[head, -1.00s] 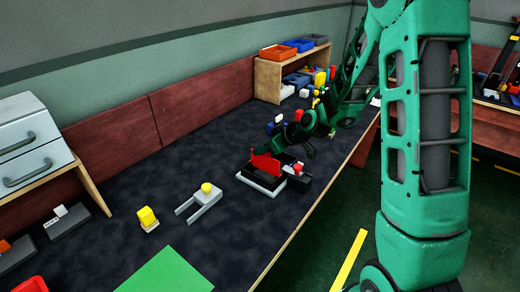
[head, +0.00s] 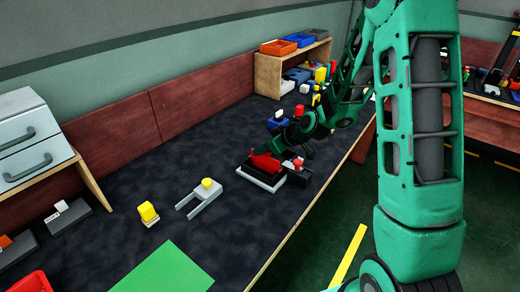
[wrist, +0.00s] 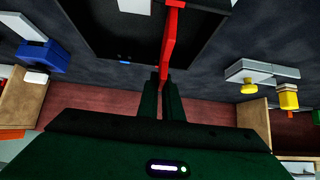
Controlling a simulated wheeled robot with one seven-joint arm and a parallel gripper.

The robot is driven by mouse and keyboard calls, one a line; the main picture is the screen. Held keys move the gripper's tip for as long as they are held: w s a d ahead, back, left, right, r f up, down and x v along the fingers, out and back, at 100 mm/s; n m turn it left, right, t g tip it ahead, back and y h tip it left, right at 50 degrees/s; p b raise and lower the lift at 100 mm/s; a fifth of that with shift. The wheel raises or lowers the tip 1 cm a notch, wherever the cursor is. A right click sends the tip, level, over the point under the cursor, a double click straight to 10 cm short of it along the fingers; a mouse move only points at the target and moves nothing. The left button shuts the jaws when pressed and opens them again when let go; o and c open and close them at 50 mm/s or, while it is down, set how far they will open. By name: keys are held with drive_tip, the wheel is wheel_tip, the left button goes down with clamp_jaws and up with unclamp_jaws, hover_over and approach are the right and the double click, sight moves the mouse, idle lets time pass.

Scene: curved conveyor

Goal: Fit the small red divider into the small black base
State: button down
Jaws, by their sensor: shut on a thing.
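The red divider (head: 266,164) is in my gripper, low at the black base, its upper part standing out. In the wrist view the divider (wrist: 171,42) runs as a thin upright strip between my shut fingertips (wrist: 164,78) and across the black base (wrist: 115,35). In the head view the base (head: 248,173) sits on a pale grey plate on the dark table. My gripper's fingers are mostly hidden behind the arm in the head view. Whether the divider's lower edge is in a slot of the base cannot be seen.
A dark block with red and white parts (head: 298,174) stands right beside the base. A grey fork-shaped piece (head: 203,198) with a yellow knob, a yellow block (head: 148,213) and a green mat (head: 165,270) lie to the left. A wooden shelf (head: 268,76) stands behind.

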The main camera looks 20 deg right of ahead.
drive_tip(key=shift+f, duration=0.15)
drive_tip(key=c, duration=1.8)
unclamp_jaws()
drive_tip(key=shift+c, duration=0.2)
drive_tip(key=v, duration=1)
drive_tip(key=shift+s+d+r, duration=0.1)
drive_tip(key=shift+s+r, duration=0.1)
drive_tip(key=shift+r, duration=0.05)
drive_tip(key=s+d+r+m+g+h, duration=0.1)
drive_tip(key=s+d+m, duration=0.3)
drive_tip(key=s, duration=0.7)
drive_tip(key=s+d+r+m+g+h, duration=0.2)
drive_tip(key=s+d+r+m+g, duration=0.1)
drive_tip(key=s, duration=0.9)
drive_tip(key=s+d+r+m+g+h, duration=0.2)
drive_tip(key=s+d+m, duration=0.4)
drive_tip(key=s, duration=0.5)
drive_tip(key=shift+s+d+r+m+g, duration=0.15)
drive_tip(key=shift+s+d+m+g, duration=0.2)
drive_tip(key=shift+g, duration=0.55)
